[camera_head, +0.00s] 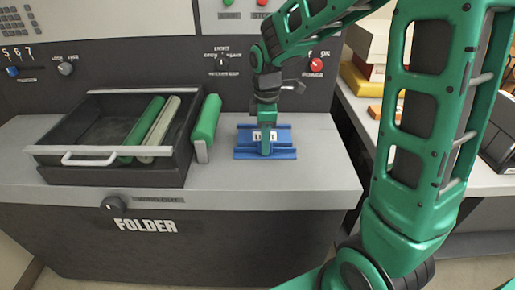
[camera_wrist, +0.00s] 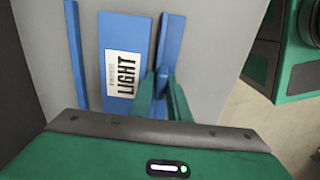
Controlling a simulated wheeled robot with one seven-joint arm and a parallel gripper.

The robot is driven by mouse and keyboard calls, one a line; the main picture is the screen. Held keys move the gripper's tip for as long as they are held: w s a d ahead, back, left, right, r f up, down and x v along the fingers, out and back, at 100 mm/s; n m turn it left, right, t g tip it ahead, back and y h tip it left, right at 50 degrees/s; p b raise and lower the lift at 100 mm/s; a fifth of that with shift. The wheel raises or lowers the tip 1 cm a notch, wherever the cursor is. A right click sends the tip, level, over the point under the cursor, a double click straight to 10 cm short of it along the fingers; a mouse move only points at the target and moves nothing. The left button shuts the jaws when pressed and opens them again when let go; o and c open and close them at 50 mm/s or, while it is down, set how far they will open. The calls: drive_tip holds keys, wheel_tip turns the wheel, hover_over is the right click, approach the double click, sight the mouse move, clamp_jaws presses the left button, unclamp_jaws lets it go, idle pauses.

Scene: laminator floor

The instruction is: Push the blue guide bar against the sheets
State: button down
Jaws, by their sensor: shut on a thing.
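The blue guide bar (camera_wrist: 173,35) lies on the grey worktop in the wrist view, along the right side of a flat blue piece with a white LIGHT label (camera_wrist: 123,75), apparently the sheets. A narrow strip seems to separate them at the top; lower contact is unclear. My gripper (camera_wrist: 162,92) is shut on a small blue upright part of the guide bar, between its two green fingers. In the head view my gripper (camera_head: 265,150) points down at the guide bar (camera_head: 286,154), which is on the near side of the labelled piece.
A second blue bar (camera_wrist: 75,50) lies left of the labelled piece. In the head view, a dark tray (camera_head: 70,167) with rollers and a green roller on a stand (camera_head: 206,125) are left of my gripper. A control panel (camera_head: 222,85) rises behind. Bare worktop (camera_head: 315,175) lies right.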

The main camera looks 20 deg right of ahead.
drive_tip(key=c, duration=1.8)
unclamp_jaws()
drive_tip(key=shift+o, duration=0.2)
wheel_tip(320, 180, up, 11)
drive_tip(key=shift+w+f, duration=0.1)
